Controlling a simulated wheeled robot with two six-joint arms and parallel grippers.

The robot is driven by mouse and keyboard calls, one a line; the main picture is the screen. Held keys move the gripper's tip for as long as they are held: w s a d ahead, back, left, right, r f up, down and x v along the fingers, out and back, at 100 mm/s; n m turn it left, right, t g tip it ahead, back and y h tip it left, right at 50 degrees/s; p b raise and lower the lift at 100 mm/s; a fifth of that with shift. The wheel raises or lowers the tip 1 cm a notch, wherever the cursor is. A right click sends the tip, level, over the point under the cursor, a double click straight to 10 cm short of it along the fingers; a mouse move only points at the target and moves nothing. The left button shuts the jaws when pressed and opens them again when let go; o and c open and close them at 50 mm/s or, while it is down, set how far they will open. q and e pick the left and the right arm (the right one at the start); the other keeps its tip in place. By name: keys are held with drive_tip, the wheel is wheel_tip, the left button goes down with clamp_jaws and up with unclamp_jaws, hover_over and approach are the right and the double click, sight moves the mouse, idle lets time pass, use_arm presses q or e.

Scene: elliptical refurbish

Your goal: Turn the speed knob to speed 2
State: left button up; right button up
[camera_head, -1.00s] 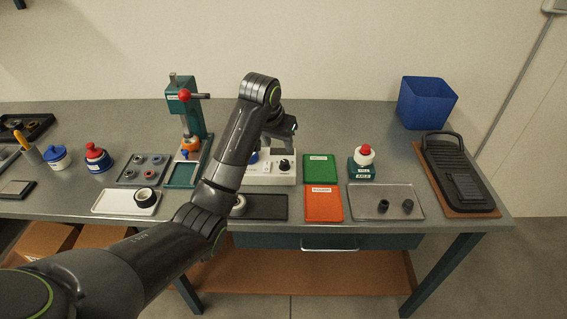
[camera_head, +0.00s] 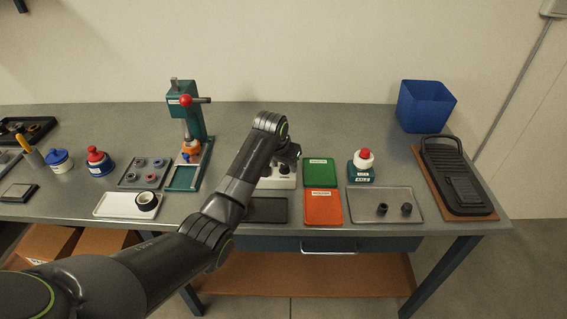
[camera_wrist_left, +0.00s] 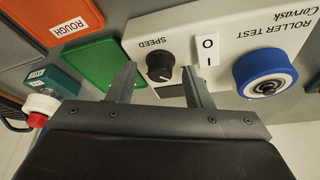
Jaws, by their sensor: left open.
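The speed knob (camera_wrist_left: 160,67) is a round black dial on the white roller test panel (camera_wrist_left: 215,20), beside the word SPEED, which appears upside down in the left wrist view. The numbers around it are not readable. My left gripper (camera_wrist_left: 160,74) is open, with one finger on each side of the knob as seen in that view. I cannot tell whether the fingers touch it. In the head view my left gripper (camera_head: 287,157) is over the white panel (camera_head: 284,183) and hides much of it. My right gripper is not in view.
A white 0/1 switch (camera_wrist_left: 207,48) and a blue-rimmed roller (camera_wrist_left: 265,72) are beside the knob. A green tray (camera_head: 319,172) and an orange tray (camera_head: 323,207) lie to the right. A teal press (camera_head: 186,105) stands to the left.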

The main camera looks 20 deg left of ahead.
use_arm(q)
drive_tip(key=c, duration=1)
drive_tip(key=shift+r, duration=0.1)
drive_tip(key=shift+a+r+m+h+p, duration=0.1)
drive_tip(key=shift+m+h+p, duration=0.3)
drive_tip(key=shift+m+p, duration=0.5)
drive_tip(key=shift+m+h+p, duration=0.3)
drive_tip(key=shift+m+p, duration=0.3)
drive_tip(key=shift+m, duration=0.1)
drive_tip(key=shift+w+a+m+g+h, duration=0.15)
drive_tip(key=shift+m+g+h, duration=0.2)
drive_tip(key=shift+m, duration=0.85)
drive_tip(key=shift+m+g+h, duration=0.35)
drive_tip(key=shift+m+h, duration=0.2)
drive_tip(key=shift+m, duration=0.95)
